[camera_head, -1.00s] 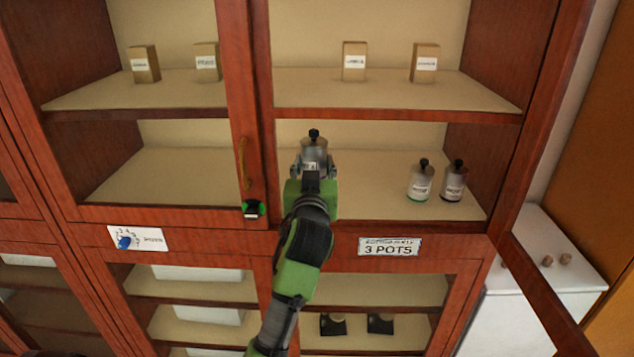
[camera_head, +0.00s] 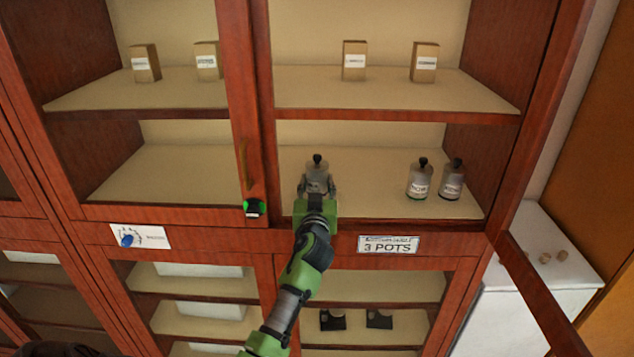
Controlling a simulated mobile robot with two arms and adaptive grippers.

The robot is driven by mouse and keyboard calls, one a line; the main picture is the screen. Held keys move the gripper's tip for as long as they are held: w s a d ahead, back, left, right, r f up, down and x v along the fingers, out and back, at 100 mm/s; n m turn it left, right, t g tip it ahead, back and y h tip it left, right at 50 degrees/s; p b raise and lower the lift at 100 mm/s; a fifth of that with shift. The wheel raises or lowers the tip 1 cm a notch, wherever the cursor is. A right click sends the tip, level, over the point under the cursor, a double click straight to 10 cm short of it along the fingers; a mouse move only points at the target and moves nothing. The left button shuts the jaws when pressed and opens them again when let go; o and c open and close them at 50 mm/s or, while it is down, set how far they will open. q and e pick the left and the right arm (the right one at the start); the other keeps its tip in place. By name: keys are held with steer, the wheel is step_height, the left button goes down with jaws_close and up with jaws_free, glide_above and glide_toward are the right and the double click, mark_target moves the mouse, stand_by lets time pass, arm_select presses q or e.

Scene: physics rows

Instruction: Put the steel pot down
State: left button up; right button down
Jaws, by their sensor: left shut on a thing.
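The steel pot (camera_head: 317,170), grey with a black knob on its lid, is at the left of the open right-hand bay, over the lower shelf. It is upright. My left gripper (camera_head: 317,190) is shut on it from the front, and the gripper hides its lower part. I cannot tell whether its base touches the shelf (camera_head: 370,180). My right gripper is not in view.
Two similar labelled pots with black knobs, one (camera_head: 419,178) beside the other (camera_head: 452,179), stand to the right on the same shelf. Bare shelf lies between. A sign (camera_head: 388,245) reads "3 POTS". The open door (camera_head: 540,295) hangs at right.

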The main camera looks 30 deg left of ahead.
arm_select(q)
steer(key=shift+r, duration=0.1)
steer(key=o, duration=1.3)
steer(key=shift+o, duration=0.2)
steer(key=shift+s+d, duration=0.2)
steer(key=shift+s, duration=0.05)
steer(key=b+v, duration=0.2)
steer(key=v, duration=0.9)
steer(key=shift+s, duration=0.3)
